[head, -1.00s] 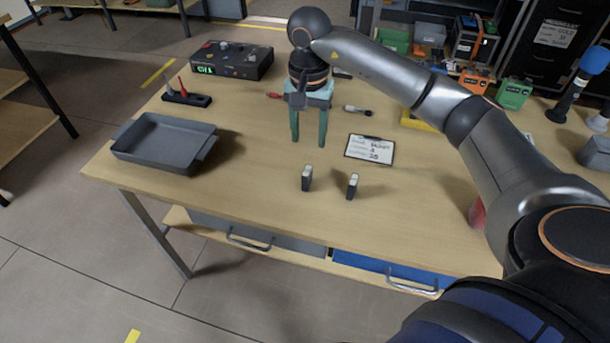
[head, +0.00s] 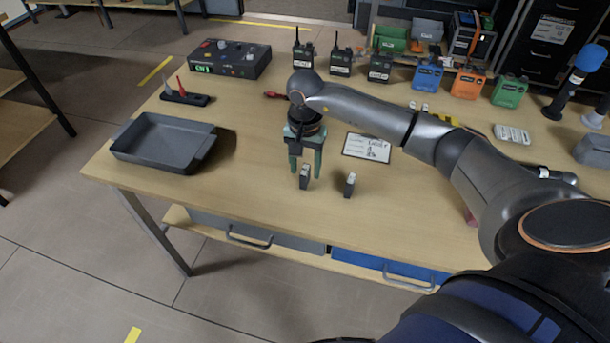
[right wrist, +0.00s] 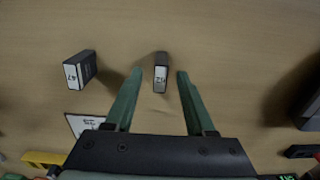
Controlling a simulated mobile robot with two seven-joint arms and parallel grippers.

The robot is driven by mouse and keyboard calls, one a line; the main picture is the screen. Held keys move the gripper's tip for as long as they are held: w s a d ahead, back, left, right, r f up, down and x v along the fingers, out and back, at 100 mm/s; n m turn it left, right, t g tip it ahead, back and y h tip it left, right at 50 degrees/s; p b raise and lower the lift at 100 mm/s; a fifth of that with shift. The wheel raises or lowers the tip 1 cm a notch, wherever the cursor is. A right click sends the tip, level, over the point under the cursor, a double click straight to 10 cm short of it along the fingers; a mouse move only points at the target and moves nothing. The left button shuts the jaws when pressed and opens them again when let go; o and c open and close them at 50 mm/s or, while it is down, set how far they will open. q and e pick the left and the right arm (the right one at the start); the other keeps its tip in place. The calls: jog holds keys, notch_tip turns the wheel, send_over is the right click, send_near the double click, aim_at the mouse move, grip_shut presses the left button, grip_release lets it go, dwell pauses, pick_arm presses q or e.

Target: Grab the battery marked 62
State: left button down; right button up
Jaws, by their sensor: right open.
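Two small dark batteries with pale label tops stand upright on the wooden table (head: 250,215). The left battery (head: 304,180) is at my right gripper (head: 305,171), which points down and is open. The right wrist view shows this battery (right wrist: 160,79) between the tips of the two green fingers, with a gap on each side. The other battery (head: 350,187) stands a little to the right, and in the right wrist view it is on the left (right wrist: 80,70), outside the fingers. The label numbers are too small to read surely. My left gripper is not in view.
A grey tray (head: 160,163) stands at the left of the table. A label card (head: 367,148) lies behind the batteries. The table front is clear.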

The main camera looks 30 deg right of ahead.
jog(key=shift+c, duration=0.2)
grip_shut()
jog(key=shift+r, duration=0.15)
dwell(0.4)
